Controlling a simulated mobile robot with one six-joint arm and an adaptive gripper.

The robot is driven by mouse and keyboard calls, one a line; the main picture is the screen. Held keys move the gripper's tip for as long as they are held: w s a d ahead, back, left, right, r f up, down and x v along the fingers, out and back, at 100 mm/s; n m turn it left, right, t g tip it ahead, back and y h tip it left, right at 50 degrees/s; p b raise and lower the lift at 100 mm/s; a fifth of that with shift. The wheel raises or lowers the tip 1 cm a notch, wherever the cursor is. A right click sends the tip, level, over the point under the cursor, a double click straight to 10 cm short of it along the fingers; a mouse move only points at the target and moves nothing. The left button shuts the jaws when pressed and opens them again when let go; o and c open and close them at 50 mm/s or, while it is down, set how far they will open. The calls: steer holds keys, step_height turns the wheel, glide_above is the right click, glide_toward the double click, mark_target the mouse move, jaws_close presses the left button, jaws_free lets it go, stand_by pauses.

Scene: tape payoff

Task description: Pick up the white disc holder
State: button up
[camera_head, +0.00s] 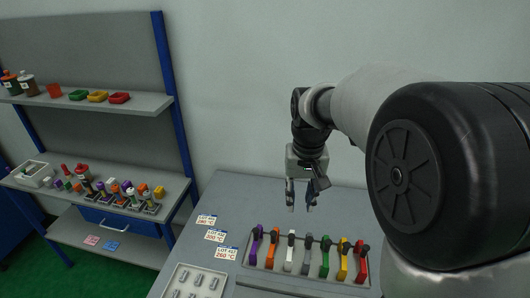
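The white disc holder (290,251) stands in a row of coloured holders in a grey tray (311,278) on the table. It is third from the left, between an orange holder (272,247) and a grey holder (307,255). Each holder has a dark knob near its top. My gripper (300,208) points down above and behind the row, close to the white holder in the picture. Its two fingers are apart with nothing visible between them. The gap in depth and height between gripper and holder is hard to tell.
Right of these stand green (325,257), yellow (343,260) and red (361,263) holders; a purple one (255,245) is at the left end. Labels (215,236) and a tray of metal parts (195,283) lie left. A shelf unit (95,103) stands farther left.

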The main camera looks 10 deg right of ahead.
steer(key=w+f, duration=0.2)
steer(key=w, duration=0.2)
steer(key=b, duration=0.3)
glide_toward(292, 236)
steer(key=shift+g, duration=0.4)
steer(key=f, duration=0.2)
steer(key=w+f, duration=0.1)
steer(key=f, duration=0.1)
steer(key=w+f, duration=0.1)
steer(key=f, duration=0.1)
steer(key=shift+d, duration=0.15)
steer(key=shift+s+a+f+b, duration=0.15)
steer(key=shift+f+b, duration=0.25)
steer(key=shift+f, duration=0.5)
steer(key=shift+s+f+b, duration=0.25)
steer(key=shift+f+b, duration=0.2)
steer(key=shift+f, duration=0.45)
steer(key=shift+s+a+f+b, duration=0.15)
steer(key=shift+f+b, duration=0.25)
steer(key=shift+f, duration=0.5)
steer(key=shift+d+r, duration=0.1)
jaws_close()
